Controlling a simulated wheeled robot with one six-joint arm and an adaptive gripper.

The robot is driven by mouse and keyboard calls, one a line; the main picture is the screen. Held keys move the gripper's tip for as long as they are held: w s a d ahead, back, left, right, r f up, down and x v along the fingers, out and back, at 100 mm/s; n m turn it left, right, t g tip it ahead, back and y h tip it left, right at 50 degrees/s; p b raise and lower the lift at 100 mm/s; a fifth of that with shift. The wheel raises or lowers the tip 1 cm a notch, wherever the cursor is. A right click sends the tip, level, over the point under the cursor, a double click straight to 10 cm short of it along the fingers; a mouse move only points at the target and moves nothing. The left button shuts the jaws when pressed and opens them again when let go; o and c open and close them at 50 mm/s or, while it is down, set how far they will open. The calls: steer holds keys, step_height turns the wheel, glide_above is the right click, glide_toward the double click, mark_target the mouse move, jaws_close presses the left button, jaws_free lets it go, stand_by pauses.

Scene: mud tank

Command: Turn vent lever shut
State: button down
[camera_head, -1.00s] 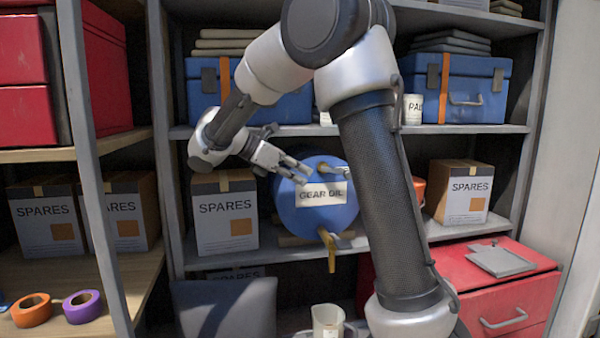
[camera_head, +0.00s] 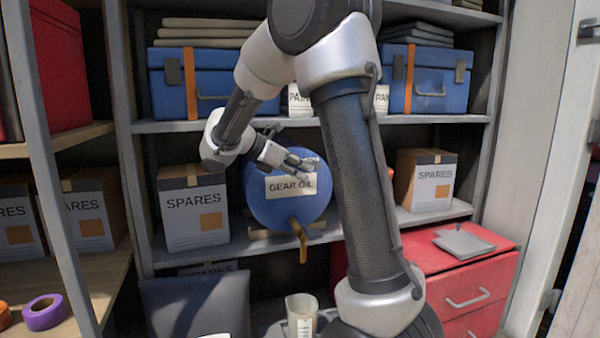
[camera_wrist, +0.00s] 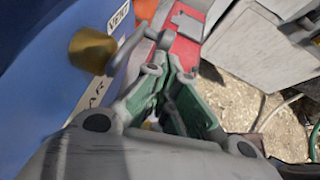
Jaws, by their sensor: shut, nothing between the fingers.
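The blue gear oil drum (camera_head: 262,208) lies on its side on the middle shelf, its labelled round face toward me. My gripper (camera_head: 308,170) is shut and empty in front of the upper right of that face, covering most of the vent there. In the wrist view, the brass vent fitting (camera_wrist: 90,50) stands out from the blue face beside a VENT label (camera_wrist: 118,18). A grey bar, apparently the vent lever (camera_wrist: 127,47), runs right from the fitting, close to my gripper fingers (camera_wrist: 168,62). Whether they touch is unclear.
A brass tap (camera_head: 299,240) hangs at the drum's lower front. Spares boxes stand left (camera_head: 194,210) and right (camera_head: 425,182) of the drum. A shelf with blue cases (camera_head: 430,82) is above. A red cabinet (camera_head: 470,290) stands lower right, and a pale jug (camera_head: 301,312) below.

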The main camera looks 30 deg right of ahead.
steer(key=shift+s+d+r+h, duration=0.1)
steer(key=shift+d+r+h, duration=0.3)
steer(key=shift+h, duration=0.3)
steer(key=shift+d, duration=0.1)
steer(key=shift+f, duration=0.1)
